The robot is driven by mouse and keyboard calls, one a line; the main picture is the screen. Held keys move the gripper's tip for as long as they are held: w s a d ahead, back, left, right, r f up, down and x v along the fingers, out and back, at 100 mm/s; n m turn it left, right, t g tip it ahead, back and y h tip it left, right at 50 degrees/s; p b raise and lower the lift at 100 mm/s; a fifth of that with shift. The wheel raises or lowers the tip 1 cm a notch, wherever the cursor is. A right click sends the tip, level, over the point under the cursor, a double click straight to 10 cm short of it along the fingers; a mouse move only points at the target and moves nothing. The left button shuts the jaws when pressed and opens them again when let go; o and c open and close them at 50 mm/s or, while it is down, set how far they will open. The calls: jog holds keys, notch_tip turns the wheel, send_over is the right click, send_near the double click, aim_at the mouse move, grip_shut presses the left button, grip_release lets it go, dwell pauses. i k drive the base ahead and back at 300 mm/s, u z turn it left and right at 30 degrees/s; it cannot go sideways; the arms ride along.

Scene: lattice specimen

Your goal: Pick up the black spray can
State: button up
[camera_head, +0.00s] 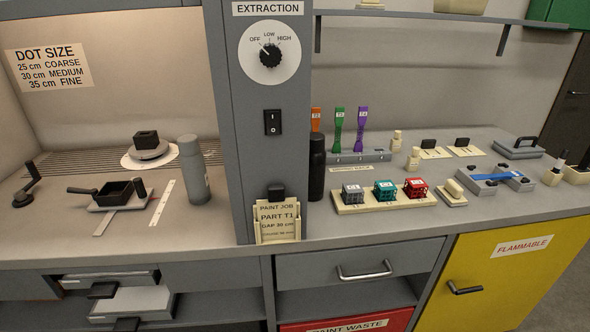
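A black can-shaped cylinder (317,168) stands upright on the counter, just right of the grey pillar. It looks like the black spray can, though no label can be read on it. A grey can of similar shape (194,172) stands upright inside the booth, left of the pillar. My gripper is not in view.
The grey pillar (262,190) with a dial and a card holder (277,225) stands left of the black can. A tray of small lattice cubes (350,207) lies close to its right. A rack with coloured tools (360,156) is behind. A shelf (440,15) overhangs the back.

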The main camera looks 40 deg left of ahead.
aim_at(317, 161)
jog(key=u, duration=0.8)
jog(key=i, duration=0.75)
jog(key=u, duration=1)
jog(key=k, duration=1.1)
jog(key=u, duration=0.25)
jog(key=i, duration=0.9)
jog(key=z, duration=1.1)
jog(key=i, duration=0.25)
jog(key=z, duration=0.3)
